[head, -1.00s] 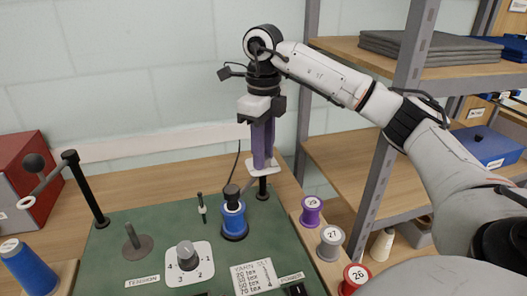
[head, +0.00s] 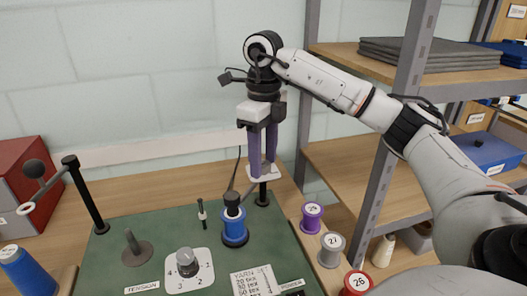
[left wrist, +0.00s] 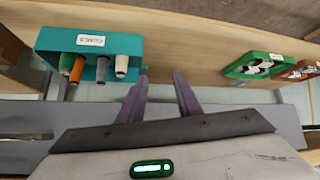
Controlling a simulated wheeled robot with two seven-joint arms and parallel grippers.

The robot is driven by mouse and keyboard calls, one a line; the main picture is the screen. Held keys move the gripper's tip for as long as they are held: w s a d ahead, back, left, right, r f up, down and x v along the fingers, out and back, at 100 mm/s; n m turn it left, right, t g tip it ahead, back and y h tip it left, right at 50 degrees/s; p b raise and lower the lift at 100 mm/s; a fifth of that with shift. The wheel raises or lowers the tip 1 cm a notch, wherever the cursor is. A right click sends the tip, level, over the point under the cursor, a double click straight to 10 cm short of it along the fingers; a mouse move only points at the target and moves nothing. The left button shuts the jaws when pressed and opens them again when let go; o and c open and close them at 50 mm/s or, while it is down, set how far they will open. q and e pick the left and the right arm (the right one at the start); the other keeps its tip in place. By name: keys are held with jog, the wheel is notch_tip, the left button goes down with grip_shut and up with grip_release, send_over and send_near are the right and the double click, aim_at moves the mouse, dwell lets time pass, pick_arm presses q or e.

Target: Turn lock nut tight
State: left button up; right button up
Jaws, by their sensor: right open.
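My right gripper (head: 262,166) points straight down at the back of the green board. Its two purple fingers are apart, with the tips close to a white plate (head: 253,174) on a black post (head: 263,192). A small greyish piece shows between the fingers just above the plate; it may be the lock nut, but I cannot tell surely. A blue spool (head: 235,228) with a black top (head: 233,204) stands in front of the post. My left gripper (left wrist: 157,76) shows in the left wrist view, its purple fingers apart and nothing between them.
A tension dial (head: 187,263) and a crank post (head: 85,195) stand on the left. Numbered spools (head: 331,249) line the right edge beside a grey shelf post (head: 393,140). The left wrist view shows a teal box (left wrist: 90,45) of cones and a green tray (left wrist: 253,66).

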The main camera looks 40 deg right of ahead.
aim_at(264, 164)
notch_tip(264, 164, up, 10)
dwell(0.6)
dwell(0.6)
